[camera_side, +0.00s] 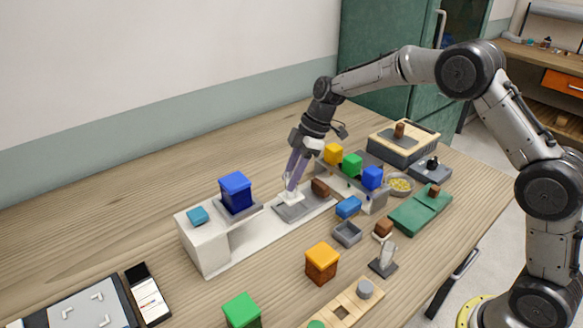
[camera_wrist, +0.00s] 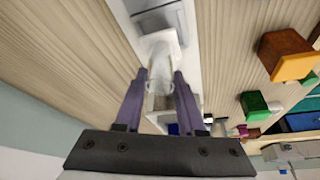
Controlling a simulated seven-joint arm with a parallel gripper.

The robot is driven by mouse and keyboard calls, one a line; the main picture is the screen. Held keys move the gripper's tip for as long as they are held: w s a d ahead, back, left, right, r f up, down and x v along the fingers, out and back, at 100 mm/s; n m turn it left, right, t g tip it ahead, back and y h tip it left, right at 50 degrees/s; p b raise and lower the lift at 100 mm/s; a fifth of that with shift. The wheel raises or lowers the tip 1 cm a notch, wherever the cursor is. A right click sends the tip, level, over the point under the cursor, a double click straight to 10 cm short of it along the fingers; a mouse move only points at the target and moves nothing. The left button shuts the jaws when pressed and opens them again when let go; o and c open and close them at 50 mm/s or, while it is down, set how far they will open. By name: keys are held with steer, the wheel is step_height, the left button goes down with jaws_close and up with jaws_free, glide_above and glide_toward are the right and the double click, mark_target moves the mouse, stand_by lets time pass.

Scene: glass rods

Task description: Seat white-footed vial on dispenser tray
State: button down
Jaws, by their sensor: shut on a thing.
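My gripper (camera_side: 291,186) is shut on a clear vial with a white foot (camera_side: 290,198). In the wrist view the clear vial (camera_wrist: 160,76) sits between the two purple fingers of my gripper (camera_wrist: 163,78), with its white foot (camera_wrist: 159,42) beyond them. The grey dispenser tray (camera_side: 302,209) lies on a long white base directly below the foot. The foot is over or on the tray's left part; I cannot tell whether it touches. The tray also shows at the top of the wrist view (camera_wrist: 165,20).
A white dispenser stand (camera_side: 205,243) with a dark blue block (camera_side: 236,190) rises left of the tray. A brown block (camera_side: 320,187) is close on the right. A shelf with coloured blocks (camera_side: 352,165) stands behind. Another vial on a dark foot (camera_side: 388,252) stands in front right.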

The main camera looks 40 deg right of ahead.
steer(key=shift+f, duration=1.7)
steer(key=shift+c, duration=2.2)
jaws_free()
steer(key=shift+r, duration=0.1)
